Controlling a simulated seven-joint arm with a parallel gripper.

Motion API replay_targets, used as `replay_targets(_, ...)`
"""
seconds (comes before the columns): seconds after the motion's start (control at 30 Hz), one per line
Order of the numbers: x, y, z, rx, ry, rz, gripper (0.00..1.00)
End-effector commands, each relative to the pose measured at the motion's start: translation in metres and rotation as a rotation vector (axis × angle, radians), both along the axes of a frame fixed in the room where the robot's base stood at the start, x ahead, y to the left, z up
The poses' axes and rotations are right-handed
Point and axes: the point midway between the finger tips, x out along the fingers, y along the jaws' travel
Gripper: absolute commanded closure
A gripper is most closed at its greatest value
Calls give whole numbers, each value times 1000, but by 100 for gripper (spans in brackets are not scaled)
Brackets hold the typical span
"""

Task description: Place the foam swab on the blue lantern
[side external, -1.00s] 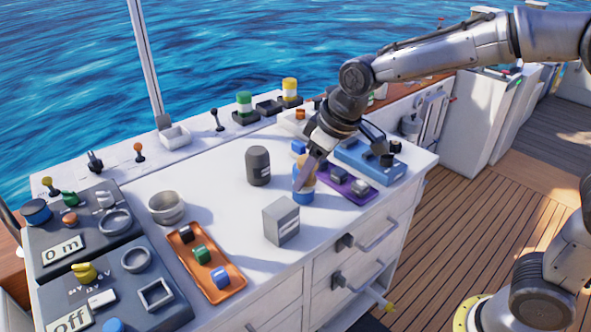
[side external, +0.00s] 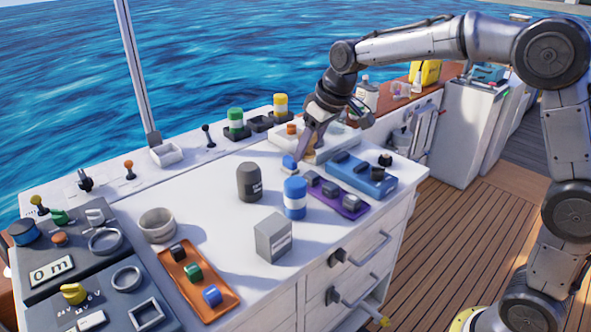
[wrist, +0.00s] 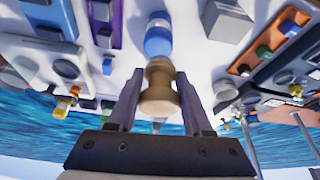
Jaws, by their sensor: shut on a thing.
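My gripper (side external: 305,152) is shut on a tan, waisted piece (wrist: 160,90), which I take to be the foam swab. In the wrist view it sits between both fingers. In the side external view it is small and mostly hidden by a finger. The blue lantern (side external: 295,199) is a short upright cylinder, blue with a white band, standing on the white counter. It also shows in the wrist view (wrist: 158,42), just beyond the held piece. In the side view my gripper is behind and above the lantern, apart from it.
A small blue piece (side external: 290,162) is close to my gripper. A purple tray (side external: 350,209) and a blue tray (side external: 372,184) lie right of the lantern. A dark canister (side external: 249,182) and a grey box (side external: 273,239) stand nearby. The counter's left middle (side external: 190,210) is clear.

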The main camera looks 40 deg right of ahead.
Motion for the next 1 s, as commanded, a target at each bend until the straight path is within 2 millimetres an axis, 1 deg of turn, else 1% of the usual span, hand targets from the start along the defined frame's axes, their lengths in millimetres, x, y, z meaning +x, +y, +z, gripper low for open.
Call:
replay_targets(0.03,7,1,-11,0,4,0,100)
replay_targets(0.2,25,1,-31,-1,1,1,100)
replay_targets(0.37,32,1,-39,0,-1,1,100)
replay_targets(0.47,39,2,-50,0,2,1,100)
replay_targets(0.53,37,2,-61,0,4,1,100)
replay_targets(0.63,38,2,-72,-1,1,1,100)
replay_targets(0.73,38,2,-76,0,-1,1,100)
replay_targets(1.0,38,2,-77,0,-1,1,100)
